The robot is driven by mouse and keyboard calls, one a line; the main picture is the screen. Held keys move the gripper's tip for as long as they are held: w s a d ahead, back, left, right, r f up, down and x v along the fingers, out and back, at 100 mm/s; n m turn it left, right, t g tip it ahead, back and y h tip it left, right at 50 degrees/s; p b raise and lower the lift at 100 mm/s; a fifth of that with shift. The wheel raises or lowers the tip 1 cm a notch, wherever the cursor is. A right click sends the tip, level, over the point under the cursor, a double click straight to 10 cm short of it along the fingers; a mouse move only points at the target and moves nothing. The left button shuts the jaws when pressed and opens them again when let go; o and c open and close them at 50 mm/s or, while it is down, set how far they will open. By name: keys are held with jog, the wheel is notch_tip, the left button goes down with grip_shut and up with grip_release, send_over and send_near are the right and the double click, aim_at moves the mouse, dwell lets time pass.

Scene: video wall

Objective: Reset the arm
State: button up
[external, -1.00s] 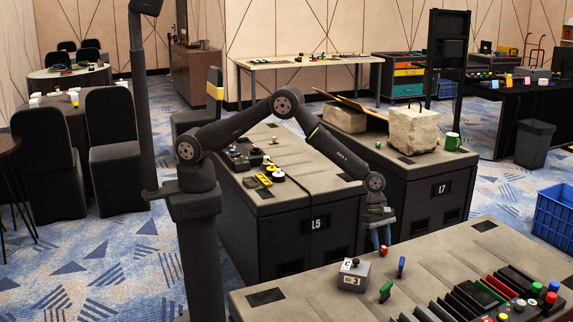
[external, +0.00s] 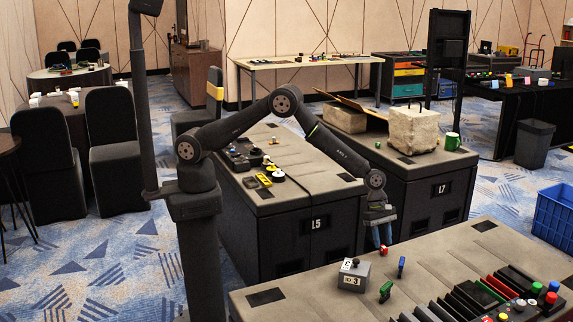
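My arm reaches from its column at the left over the gap between the consoles. My gripper (external: 381,236) points down above the far edge of the near console (external: 300,285). Its fingers look bluish. A small red-topped item (external: 383,250) shows right below the fingertips. At this size I cannot tell whether the fingers are apart or closed, or whether they touch the red item.
A grey box labelled 3 (external: 354,275), a green lever (external: 386,291) and a blue lever (external: 402,266) stand on the near console. Sliders and coloured knobs fill its right part. Console L5 (external: 315,225) and console L7 (external: 440,190) stand behind. A blue crate (external: 555,217) is at the right.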

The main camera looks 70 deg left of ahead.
jog(key=shift+f, duration=0.95)
jog(key=v, duration=1.2)
jog(key=x, duration=1.2)
jog(key=shift+f, duration=0.25)
notch_tip(320, 180, up, 4)
jog(key=shift+r, duration=0.15)
jog(key=s+d+r, duration=0.3)
jog(key=s+r, duration=0.4)
jog(key=s, duration=0.4)
jog(key=w+a, duration=0.6)
jog(key=a, duration=0.6)
jog(key=w+a, duration=0.5)
jog(key=a, duration=3.1)
